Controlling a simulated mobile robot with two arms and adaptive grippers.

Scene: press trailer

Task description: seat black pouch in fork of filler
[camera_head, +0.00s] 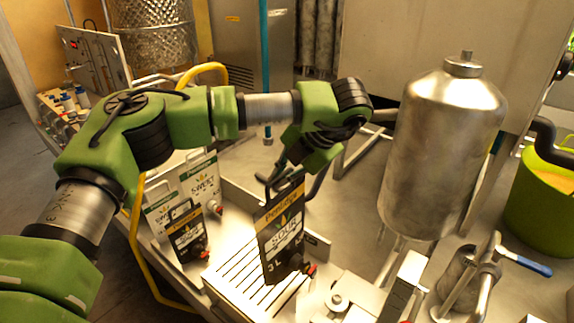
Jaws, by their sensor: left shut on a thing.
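My left gripper (283,178) reaches in from the left and is shut on the top of a black pouch (281,240). The filler's steel tank (440,150) stands to the right. Low metal parts of the filler (338,300) show at the bottom, right of the pouch; I cannot make out the fork clearly. My right gripper is not in view.
A second, smaller black pouch (187,238) and white-and-green pouches (203,180) stand left of the slatted tray (235,270). A pipe with a blue-handled valve (525,262) is at the lower right. A green bucket (545,200) stands at the far right.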

